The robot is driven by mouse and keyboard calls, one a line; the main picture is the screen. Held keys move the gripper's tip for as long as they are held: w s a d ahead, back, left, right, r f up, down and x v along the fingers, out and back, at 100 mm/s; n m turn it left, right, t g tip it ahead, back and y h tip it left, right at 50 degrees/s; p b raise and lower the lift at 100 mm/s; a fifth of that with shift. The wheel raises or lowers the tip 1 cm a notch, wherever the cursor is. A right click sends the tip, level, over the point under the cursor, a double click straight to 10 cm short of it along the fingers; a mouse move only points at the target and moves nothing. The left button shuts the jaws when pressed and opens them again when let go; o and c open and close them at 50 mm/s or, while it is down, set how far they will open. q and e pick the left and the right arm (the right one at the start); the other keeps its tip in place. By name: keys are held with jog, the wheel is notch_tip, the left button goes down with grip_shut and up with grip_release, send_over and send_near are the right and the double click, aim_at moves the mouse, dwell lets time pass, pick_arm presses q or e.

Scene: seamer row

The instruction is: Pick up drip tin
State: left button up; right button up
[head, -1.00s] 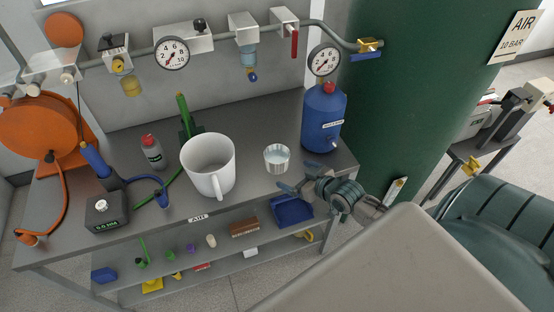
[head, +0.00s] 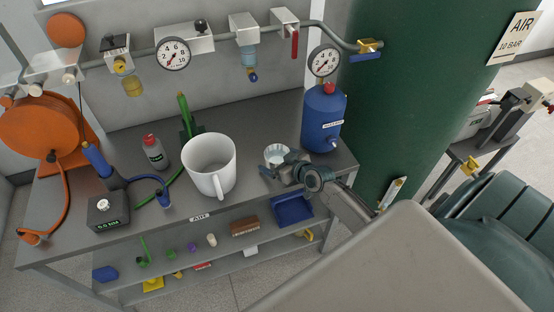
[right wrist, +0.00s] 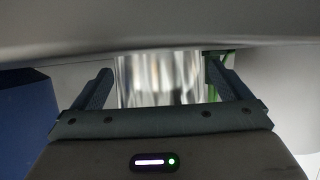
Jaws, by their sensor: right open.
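The drip tin (head: 277,152) is a small shiny metal cup, standing upright on the grey bench between the white jug and the blue bottle. In the right wrist view the tin (right wrist: 158,80) shows as a bright, ribbed metal wall between the two fingers. My right gripper (head: 277,169) is open at the near side of the tin, with a finger to each side of it. In the head view the gripper hides the tin's lower part. I cannot tell whether the fingers touch it. My left gripper is not in view.
A large white jug (head: 208,165) stands left of the tin, and a blue bottle (head: 322,118) stands behind and to the right. The grey bench (head: 262,120) is clear behind the tin. A shelf below holds a blue tray (head: 292,211) and a brush (head: 245,228).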

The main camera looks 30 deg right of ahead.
jog(key=shift+w+f, duration=0.1)
jog(key=shift+w, duration=0.15)
jog(key=shift+s, duration=0.1)
jog(key=shift+c, duration=1.1)
jog(key=c, duration=1)
jog(key=shift+r, duration=0.25)
